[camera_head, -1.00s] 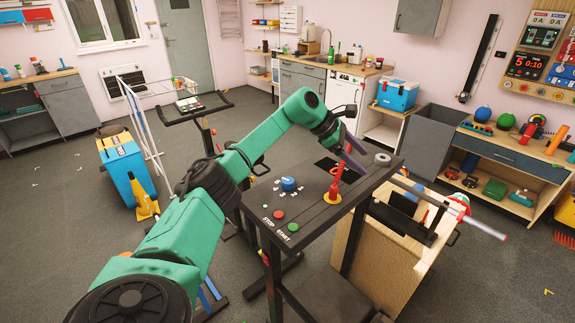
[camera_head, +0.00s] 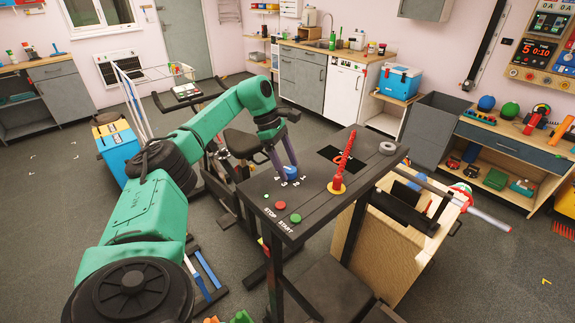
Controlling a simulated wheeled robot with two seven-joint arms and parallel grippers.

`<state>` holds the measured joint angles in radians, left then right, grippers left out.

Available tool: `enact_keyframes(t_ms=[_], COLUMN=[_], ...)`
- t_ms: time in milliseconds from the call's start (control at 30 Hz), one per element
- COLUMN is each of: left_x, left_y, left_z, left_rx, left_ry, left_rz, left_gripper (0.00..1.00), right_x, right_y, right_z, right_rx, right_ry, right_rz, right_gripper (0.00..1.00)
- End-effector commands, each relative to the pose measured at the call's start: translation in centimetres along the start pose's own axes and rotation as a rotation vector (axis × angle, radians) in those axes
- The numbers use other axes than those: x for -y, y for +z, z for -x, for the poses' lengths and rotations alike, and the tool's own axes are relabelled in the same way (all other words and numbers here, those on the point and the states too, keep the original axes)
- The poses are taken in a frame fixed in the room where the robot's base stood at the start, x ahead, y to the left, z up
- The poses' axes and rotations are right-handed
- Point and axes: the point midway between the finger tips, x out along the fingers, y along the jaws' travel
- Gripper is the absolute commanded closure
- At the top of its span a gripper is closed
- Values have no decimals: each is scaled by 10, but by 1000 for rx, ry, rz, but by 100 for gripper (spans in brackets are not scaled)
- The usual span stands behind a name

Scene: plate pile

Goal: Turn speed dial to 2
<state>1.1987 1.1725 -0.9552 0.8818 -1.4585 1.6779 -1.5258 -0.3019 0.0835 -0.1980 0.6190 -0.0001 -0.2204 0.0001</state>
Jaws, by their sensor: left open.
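The blue speed dial (camera_head: 291,173) sits on the dark panel top (camera_head: 254,189), with white numbers around its front side. My left gripper (camera_head: 287,169) points down at the dial, its fingers open, one at the dial's left and one at its far side or right. Whether the fingers touch the dial cannot be told. The fingers hide part of the dial, and its exact setting is too small to read. My right gripper is not in view.
A red button (camera_head: 280,205) and a green button (camera_head: 295,218) lie in front, by the STOP and START labels. A grey ring (camera_head: 388,148) lies at the panel's far right corner.

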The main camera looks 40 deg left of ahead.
Motion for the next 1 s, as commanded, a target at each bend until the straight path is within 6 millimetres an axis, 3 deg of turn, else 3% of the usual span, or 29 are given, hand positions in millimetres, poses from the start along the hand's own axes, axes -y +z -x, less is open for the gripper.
enact_keyframes(t_ms=[267, 467, 500, 1000], left_x=[0, 0, 0, 1], left_y=[0, 0, 0, 0], left_z=[-5, -4, -4, -5], left_rx=[1, 1, 0, -1], left_ry=[1, 1, 1, 46], left_rz=[0, 0, 0, 104], left_gripper=[23, 95, 100, 100], right_x=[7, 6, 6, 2], right_y=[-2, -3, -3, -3], right_z=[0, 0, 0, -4], right_rx=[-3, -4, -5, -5], right_ry=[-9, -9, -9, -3], right_rz=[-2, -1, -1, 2], right_gripper=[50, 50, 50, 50])
